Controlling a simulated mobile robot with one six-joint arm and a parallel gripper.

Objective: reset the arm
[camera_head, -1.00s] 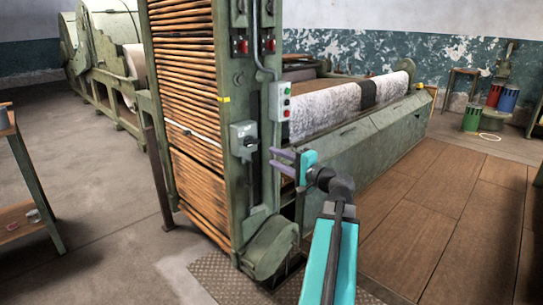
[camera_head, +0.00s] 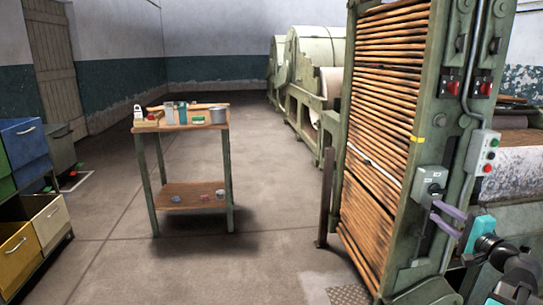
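My arm reaches in from the lower right corner, with a teal and black wrist (camera_head: 480,240). My gripper (camera_head: 434,210) has two purple fingers pointing left with a gap between them. It is open, and I see nothing between the fingers. The fingertips appear over the lower part of a grey switch box (camera_head: 430,182) on the green lattice machine (camera_head: 408,235). I cannot tell whether they touch it. Most of my arm is cut off by the picture's edge.
A small table (camera_head: 178,127) holding tins and boxes stands left of centre. Coloured bins (camera_head: 25,147) line the left edge. A control box (camera_head: 484,152) with buttons is above my gripper. A thin post (camera_head: 326,198) stands beside the lattice. The floor (camera_head: 275,170) between table and machine is clear.

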